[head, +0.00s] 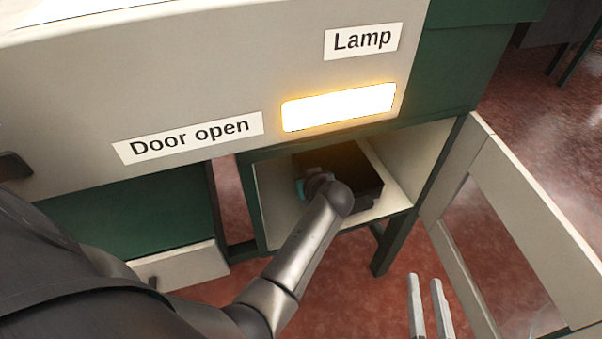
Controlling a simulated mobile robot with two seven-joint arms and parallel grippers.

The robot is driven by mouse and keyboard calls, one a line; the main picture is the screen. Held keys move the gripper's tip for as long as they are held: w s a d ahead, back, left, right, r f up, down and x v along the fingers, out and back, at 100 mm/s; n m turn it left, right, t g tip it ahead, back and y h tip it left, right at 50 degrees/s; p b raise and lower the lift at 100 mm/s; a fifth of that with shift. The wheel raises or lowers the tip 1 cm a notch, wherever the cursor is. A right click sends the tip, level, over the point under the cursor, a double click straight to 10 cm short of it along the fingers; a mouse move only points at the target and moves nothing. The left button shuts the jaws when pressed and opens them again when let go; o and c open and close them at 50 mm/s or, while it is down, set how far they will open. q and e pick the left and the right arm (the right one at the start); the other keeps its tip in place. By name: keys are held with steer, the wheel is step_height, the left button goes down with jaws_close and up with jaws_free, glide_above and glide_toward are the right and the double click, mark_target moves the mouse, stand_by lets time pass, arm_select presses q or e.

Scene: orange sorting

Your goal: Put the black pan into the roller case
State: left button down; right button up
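The black pan (352,160), a dark box-like tray, sits inside the open, pale-walled compartment (400,175) under the machine front. I take this compartment to be the roller case, but no label confirms it. My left gripper (312,186) reaches into the compartment at the pan's near left side. My wrist hides its fingertips and part of the pan, so I cannot tell whether it grips the pan. My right gripper (426,282) is at the lower right, outside the compartment, with its two fingers apart and nothing between them.
A pale framed door (482,152) stands swung open right of the compartment. Above are a glowing lamp panel (338,107), a "Lamp" label (362,41) and a "Door open" label (188,138). A pale drawer (185,268) is at lower left. Red floor shows below.

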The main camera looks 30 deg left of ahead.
arm_select(q)
steer(key=c, duration=1.5)
jaws_free()
steer(key=shift+f, duration=0.2)
steer(key=o, duration=0.5)
steer(key=shift+c, duration=0.2)
steer(key=shift+r, duration=0.1)
